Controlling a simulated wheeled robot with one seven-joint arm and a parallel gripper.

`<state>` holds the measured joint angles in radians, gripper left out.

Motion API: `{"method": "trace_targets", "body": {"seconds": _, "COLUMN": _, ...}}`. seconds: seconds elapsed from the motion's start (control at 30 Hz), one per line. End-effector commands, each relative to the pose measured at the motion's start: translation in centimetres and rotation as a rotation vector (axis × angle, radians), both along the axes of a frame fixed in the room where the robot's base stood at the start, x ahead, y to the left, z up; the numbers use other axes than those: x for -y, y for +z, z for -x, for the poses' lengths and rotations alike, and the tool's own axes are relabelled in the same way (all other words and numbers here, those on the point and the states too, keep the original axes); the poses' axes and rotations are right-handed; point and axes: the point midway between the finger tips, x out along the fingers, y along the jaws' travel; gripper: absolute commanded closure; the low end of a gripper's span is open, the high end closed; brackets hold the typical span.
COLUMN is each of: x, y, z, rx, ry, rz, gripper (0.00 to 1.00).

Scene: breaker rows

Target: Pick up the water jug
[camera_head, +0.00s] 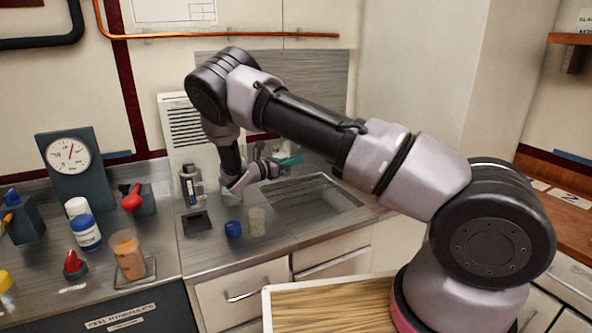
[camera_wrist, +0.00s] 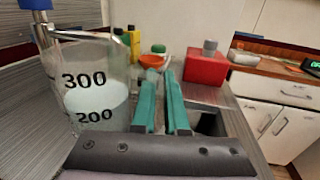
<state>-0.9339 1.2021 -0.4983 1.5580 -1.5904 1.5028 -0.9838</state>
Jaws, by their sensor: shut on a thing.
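The water jug (camera_wrist: 95,85) is a clear vessel with black 300 and 200 marks and pale liquid in its lower part. It fills the left of the wrist view, upright and close. In the head view a small clear vessel (camera_head: 231,198) that looks like it shows under my wrist, largely hidden. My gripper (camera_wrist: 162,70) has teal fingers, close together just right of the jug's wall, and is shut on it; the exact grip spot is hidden. The gripper also shows in the head view (camera_head: 290,160), low over the counter.
A blue-topped metal fitting (camera_wrist: 38,12) is at the jug's upper left. A red box (camera_wrist: 206,68) stands beyond the fingers. On the counter are a blue cap (camera_head: 233,229), a cloudy cup (camera_head: 257,221), an orange-filled beaker (camera_head: 128,254) and a dial gauge (camera_head: 68,155).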

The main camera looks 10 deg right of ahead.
Motion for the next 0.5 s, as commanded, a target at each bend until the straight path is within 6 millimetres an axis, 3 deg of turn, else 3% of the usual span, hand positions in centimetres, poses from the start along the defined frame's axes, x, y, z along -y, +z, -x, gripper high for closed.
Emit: {"method": "trace_targets", "body": {"seconds": 0.5, "x": 0.0, "y": 5.3, "z": 0.0, "rx": 0.003, "ry": 0.0, "rz": -0.001, "gripper": 1.0}}
